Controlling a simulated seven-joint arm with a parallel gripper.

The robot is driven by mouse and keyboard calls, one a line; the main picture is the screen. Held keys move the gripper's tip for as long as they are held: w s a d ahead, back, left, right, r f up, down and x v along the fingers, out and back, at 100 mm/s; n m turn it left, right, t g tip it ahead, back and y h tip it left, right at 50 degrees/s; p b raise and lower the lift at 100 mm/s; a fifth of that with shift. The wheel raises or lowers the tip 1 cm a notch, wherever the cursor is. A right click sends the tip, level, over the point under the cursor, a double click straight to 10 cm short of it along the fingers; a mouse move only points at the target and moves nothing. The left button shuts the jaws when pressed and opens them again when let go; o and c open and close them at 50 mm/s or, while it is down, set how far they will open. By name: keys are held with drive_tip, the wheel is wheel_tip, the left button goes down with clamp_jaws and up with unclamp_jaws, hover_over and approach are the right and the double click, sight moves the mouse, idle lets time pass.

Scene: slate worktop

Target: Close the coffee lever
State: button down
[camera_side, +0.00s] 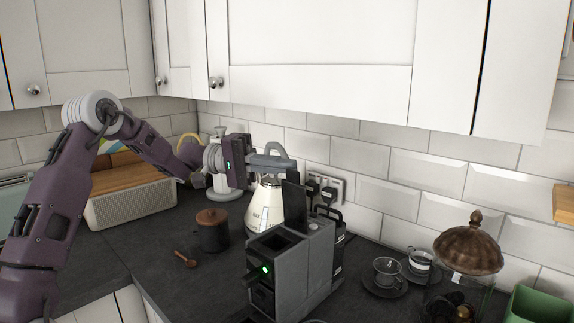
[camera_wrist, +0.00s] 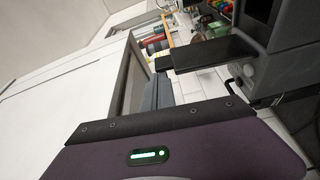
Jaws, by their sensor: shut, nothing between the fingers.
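The grey coffee machine (camera_side: 318,255) stands on the worktop, right of centre in the side view. Its dark flat lever (camera_side: 294,207) stands raised, nearly upright, from the top. In the wrist view, turned on its side, the lever (camera_wrist: 200,53) juts left from the machine (camera_wrist: 287,38). My gripper (camera_side: 288,161) is shut and empty, held level above and just left of the lever's upper end. In the wrist view my gripper's grey fingers (camera_wrist: 158,92) show beyond the purple hand, close to the lever's free end. I cannot tell whether they touch it.
A cream kettle (camera_side: 264,208) stands behind the machine, with wall sockets (camera_side: 325,187) nearby. A dark lidded pot (camera_side: 212,236) and a wooden spoon (camera_side: 186,259) lie to the left. Glass cups (camera_side: 387,272) and a lidded jar (camera_side: 468,252) stand right. White cupboards (camera_side: 320,45) hang above.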

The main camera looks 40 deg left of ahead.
drive_tip(key=s+f+m+h, duration=0.1)
drive_tip(key=s+m, duration=0.1)
drive_tip(key=m, duration=0.1)
drive_tip(key=s+f+m+h, duration=0.1)
drive_tip(key=s+m, duration=0.2)
drive_tip(key=s+f+m+g, duration=0.1)
drive_tip(key=s+m, duration=0.1)
drive_tip(key=s, duration=0.1)
drive_tip(key=shift+s+f+m+h, duration=0.1)
drive_tip(key=shift+s+m+h, duration=0.05)
drive_tip(key=shift+m+h, duration=0.25)
drive_tip(key=s+f+m, duration=0.2)
drive_tip(key=s+f, duration=0.2)
drive_tip(key=f, duration=0.5)
drive_tip(key=shift+s+g, duration=0.25)
drive_tip(key=shift+g, duration=0.05)
drive_tip(key=shift+f, duration=0.15)
